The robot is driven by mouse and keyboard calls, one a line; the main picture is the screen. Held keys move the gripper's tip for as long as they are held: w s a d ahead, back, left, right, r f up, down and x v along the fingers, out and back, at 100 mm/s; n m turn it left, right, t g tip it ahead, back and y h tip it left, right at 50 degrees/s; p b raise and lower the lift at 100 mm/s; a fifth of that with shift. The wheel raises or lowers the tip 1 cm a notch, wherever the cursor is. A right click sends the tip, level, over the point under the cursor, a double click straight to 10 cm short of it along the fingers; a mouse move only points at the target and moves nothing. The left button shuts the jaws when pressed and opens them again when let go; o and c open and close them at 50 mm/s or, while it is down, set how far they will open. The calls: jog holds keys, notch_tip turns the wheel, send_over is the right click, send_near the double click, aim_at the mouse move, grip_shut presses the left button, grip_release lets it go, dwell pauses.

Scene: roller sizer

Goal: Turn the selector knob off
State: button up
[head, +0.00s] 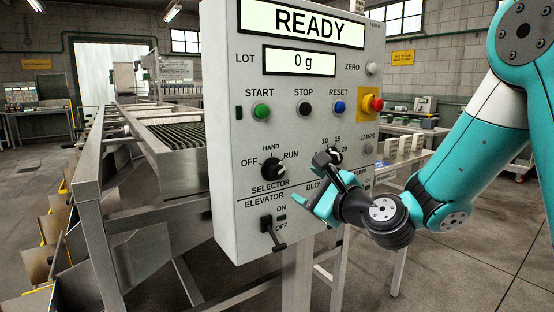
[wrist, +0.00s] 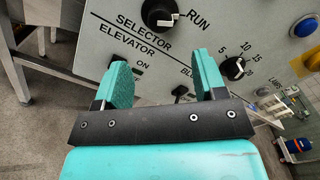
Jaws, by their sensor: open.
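The selector knob (head: 271,168) is a round black knob on the grey control panel (head: 225,140), labelled OFF, HAND and RUN. In the wrist view the selector knob (wrist: 160,14) is cut by the top edge, and its white pointer line faces RUN. My gripper (head: 322,202) is in front of the panel, below and right of the knob, apart from it. In the wrist view my gripper (wrist: 163,78) has its two teal fingers spread with nothing between them. The knob lies beyond the fingertips. The OFF label is outside the wrist view.
A numbered blower knob (head: 327,158) is just above my gripper. The elevator switch (head: 267,224) is at lower left, its lever down toward OFF. A red emergency stop button (head: 376,104) sits at the panel's right. The roller machine (head: 165,150) stands behind the panel.

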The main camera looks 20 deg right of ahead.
aim_at(278, 172)
jog(key=p+x, duration=0.4)
jog(key=x, duration=0.8)
jog(key=shift+f, duration=0.1)
jog(key=c, duration=0.9)
jog(key=shift+c, duration=0.2)
